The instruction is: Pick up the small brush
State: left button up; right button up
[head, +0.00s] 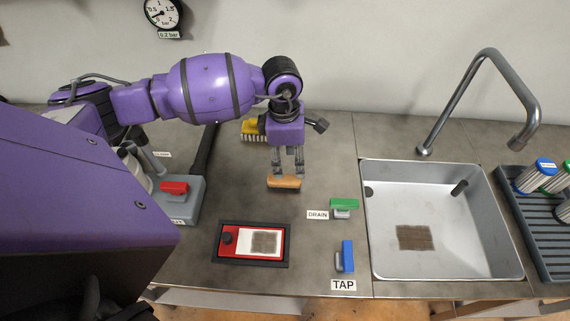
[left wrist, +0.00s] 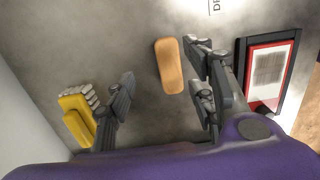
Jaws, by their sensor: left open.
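A small tan, wooden-looking block (head: 284,182), seemingly the small brush, lies on the grey counter. In the left wrist view the tan block (left wrist: 169,66) shows its plain rounded back; any bristles are hidden beneath it. My left gripper (head: 288,167) points down with its fingers just above and behind the block. It is open and empty, and in the left wrist view the block appears between its spread fingers, nearer the right ones. A yellow brush with pale bristles (head: 252,130) lies behind the gripper and also shows in the left wrist view (left wrist: 77,115). My right gripper is not in view.
A red-and-white panel in a black tray (head: 226,257) lies in front. A green DRAIN handle (head: 344,203) and blue TAP handle (head: 347,255) stand to the right, before the sink (head: 378,215). A grey unit with a red handle (head: 173,187) stands left. Counter around the block is clear.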

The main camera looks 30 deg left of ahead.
aim_at(285, 179)
pick_arm(q)
jog(key=shift+s+a+f+y, duration=0.1)
jog(key=shift+s+a+y, duration=0.3)
jog(key=shift+s+a, duration=0.25)
jog(key=shift+s+d+f, duration=0.15)
jog(key=shift+f, duration=0.5)
jog(key=shift+s+d+f, duration=0.1)
jog(key=shift+f, duration=0.5)
jog(key=f, duration=0.4)
jog(key=shift+d+f+p, duration=0.2)
jog(key=shift+f+p, duration=0.05)
jog(key=shift+p, duration=0.1)
jog(key=shift+f, duration=0.15)
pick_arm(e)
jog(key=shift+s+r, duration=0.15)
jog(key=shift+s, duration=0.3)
pick_arm(q)
jog(key=c, duration=1.3)
jog(key=shift+o, duration=0.2)
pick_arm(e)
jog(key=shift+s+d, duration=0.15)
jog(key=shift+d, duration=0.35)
